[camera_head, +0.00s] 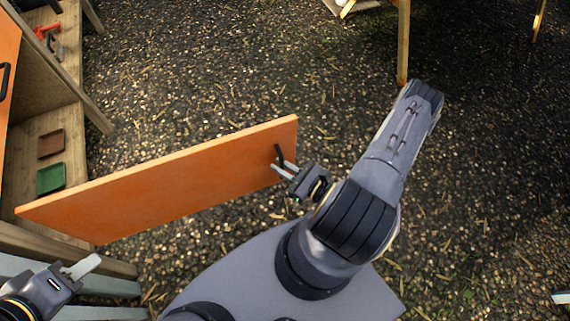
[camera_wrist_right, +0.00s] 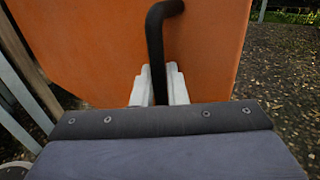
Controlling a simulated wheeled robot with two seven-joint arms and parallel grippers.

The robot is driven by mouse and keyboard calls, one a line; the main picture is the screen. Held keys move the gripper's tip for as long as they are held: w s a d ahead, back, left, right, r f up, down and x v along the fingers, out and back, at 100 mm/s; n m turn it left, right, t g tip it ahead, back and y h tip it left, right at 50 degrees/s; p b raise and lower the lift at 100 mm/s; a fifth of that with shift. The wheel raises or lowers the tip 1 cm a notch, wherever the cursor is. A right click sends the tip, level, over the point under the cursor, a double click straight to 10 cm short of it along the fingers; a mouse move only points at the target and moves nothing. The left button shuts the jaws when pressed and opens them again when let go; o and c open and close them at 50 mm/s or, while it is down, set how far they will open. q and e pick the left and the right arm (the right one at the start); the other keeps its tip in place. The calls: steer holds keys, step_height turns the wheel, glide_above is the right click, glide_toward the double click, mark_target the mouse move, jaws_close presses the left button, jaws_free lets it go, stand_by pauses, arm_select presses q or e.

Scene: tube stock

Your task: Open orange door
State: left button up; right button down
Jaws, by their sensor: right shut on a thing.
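The orange door (camera_head: 170,180) stands swung out from the wooden cabinet in the head view, its free edge toward the middle of the picture. It also fills much of the right wrist view (camera_wrist_right: 100,50). A black handle (camera_head: 279,156) is near its free edge. My right gripper (camera_head: 282,171) is at this handle, and in the right wrist view its pale fingers are shut on the black handle bar (camera_wrist_right: 156,50). My left gripper (camera_head: 82,267) is at the lower left, apart from the door; its finger opening is not clear.
The wooden cabinet (camera_head: 75,115) stands at the left, with a green tray (camera_head: 50,179) and a brown tray (camera_head: 51,144) inside. Another orange panel (camera_head: 7,60) with a black handle is at the far left. Gravel ground (camera_head: 230,65) beyond the door is clear. A wooden leg (camera_head: 403,45) stands at the top.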

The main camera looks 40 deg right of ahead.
steer(key=shift+s+a, duration=0.1)
steer(key=c, duration=1.6)
jaws_free()
steer(key=shift+o, duration=0.2)
steer(key=v, duration=0.7)
steer(key=shift+s+p, duration=0.35)
steer(key=shift+r, duration=0.1)
